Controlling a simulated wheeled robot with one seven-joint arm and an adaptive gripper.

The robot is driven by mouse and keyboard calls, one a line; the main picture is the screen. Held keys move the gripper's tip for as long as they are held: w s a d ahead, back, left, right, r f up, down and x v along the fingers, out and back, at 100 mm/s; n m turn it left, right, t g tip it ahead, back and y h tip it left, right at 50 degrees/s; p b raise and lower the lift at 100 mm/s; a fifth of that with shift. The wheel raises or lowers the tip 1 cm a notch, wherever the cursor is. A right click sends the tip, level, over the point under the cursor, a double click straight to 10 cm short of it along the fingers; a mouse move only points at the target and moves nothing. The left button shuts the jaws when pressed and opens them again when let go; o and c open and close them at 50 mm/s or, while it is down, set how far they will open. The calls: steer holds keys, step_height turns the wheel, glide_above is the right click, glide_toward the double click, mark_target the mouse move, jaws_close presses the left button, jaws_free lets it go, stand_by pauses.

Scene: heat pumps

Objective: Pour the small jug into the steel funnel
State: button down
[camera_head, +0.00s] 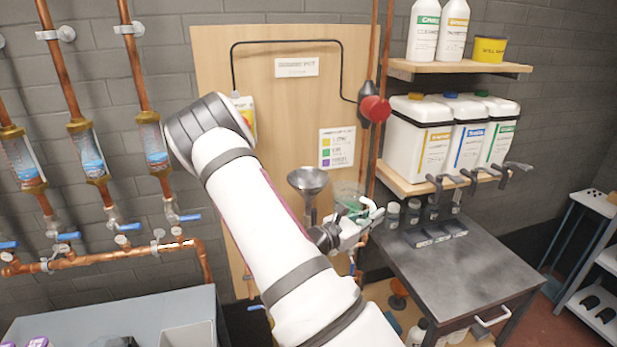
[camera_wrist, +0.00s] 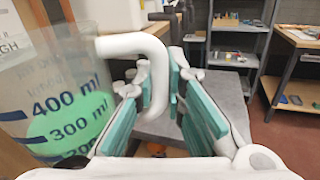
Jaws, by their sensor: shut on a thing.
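The steel funnel (camera_head: 307,181) is mounted in front of the wooden board, with its wide mouth up. The small jug (camera_head: 347,197) is clear and partly hidden beside my gripper (camera_head: 352,232), just right of the funnel. In the wrist view the jug (camera_wrist: 62,105) fills the left side, with blue marks up to 400 ml and green liquid near the 300 ml mark. My gripper (camera_wrist: 163,95) has teal pads and is shut on the jug's white handle (camera_wrist: 155,62). The jug looks somewhat tilted. No stream of liquid shows.
A dark side table (camera_head: 450,265) stands right, with small containers at its back. Shelves (camera_head: 450,180) above hold white canisters with taps. A red knob (camera_head: 375,108) juts out above the funnel. Copper pipes with blue-handled valves (camera_head: 180,218) line the left wall.

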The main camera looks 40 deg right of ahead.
mark_target(365, 199)
steer(key=shift+r, duration=0.15)
steer(key=shift+w+r+n, duration=0.3)
steer(key=shift+r+n, duration=0.2)
steer(key=shift+r, duration=0.1)
steer(key=shift+w+r+n, duration=0.25)
steer(key=shift+r+n, duration=0.25)
steer(key=shift+r, duration=0.1)
steer(key=shift+w+r+n+h, duration=0.2)
steer(key=shift+w+r+n, duration=0.2)
steer(key=shift+r+n, duration=0.15)
steer(key=shift+w+r+n+h, duration=0.2)
steer(key=shift+w+r+n, duration=0.2)
steer(key=shift+r, duration=0.2)
steer(key=w+r+n, duration=0.4)
steer(key=r+n, duration=0.2)
steer(key=r, duration=0.3)
steer(key=shift+w+t+h, duration=0.4)
steer(key=shift+w+a+r+n+t+h+b, duration=0.15)
steer(key=shift+w+n+t+b, duration=0.1)
steer(key=shift+w+n+b, duration=0.5)
steer(key=shift+w+r+n+t+h+b, duration=0.15)
steer(key=shift+w+n+t+b, duration=0.15)
steer(key=shift+n+b, duration=0.65)
steer(key=shift+w+r+n+b, duration=0.45)
steer(key=shift+w+r+n, duration=0.35)
steer(key=shift+n, duration=0.45)
